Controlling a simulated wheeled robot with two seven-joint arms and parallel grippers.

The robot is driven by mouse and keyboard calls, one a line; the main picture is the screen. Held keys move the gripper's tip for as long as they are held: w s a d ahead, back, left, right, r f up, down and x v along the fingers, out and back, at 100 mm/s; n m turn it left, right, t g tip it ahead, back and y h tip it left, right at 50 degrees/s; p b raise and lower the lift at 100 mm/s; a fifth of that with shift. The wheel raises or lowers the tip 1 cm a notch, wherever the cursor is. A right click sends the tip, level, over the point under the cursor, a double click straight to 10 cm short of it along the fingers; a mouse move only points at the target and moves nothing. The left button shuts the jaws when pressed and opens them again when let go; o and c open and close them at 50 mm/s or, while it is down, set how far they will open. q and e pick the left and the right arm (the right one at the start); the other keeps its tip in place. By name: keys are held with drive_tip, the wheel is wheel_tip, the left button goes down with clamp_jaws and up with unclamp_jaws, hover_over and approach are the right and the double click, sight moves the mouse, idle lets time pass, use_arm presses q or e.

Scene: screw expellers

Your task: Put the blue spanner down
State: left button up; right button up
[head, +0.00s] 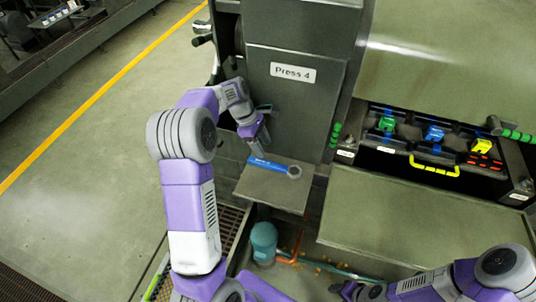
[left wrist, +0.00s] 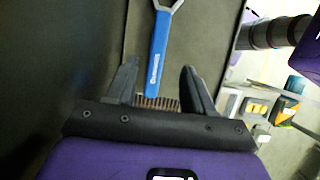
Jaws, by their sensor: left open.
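The blue spanner (head: 268,164) lies on a small grey shelf (head: 268,189) below the Press 4 sign, its ring end to the right. In the left wrist view the spanner (left wrist: 158,48) runs up and away, its handle's near end by the fingers. My left gripper (head: 255,143) is at the shelf's back left, by the handle end. In the left wrist view its fingers (left wrist: 160,84) are spread apart with the handle clear of both. My right gripper (head: 352,291) is low at the bottom edge, partly cut off; its jaws are unclear.
The press body with its Press 4 sign (head: 293,72) rises behind the shelf. An open black case (head: 385,161) with green, blue and yellow items stands at right. Below the shelf are a teal cylinder (head: 264,240) and orange pipe (head: 293,250). Open floor lies left.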

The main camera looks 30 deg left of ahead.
use_arm(q)
drive_tip(key=v, duration=0.3)
drive_tip(key=shift+r, duration=0.1)
drive_tip(key=shift+w, duration=0.1)
idle(0.3)
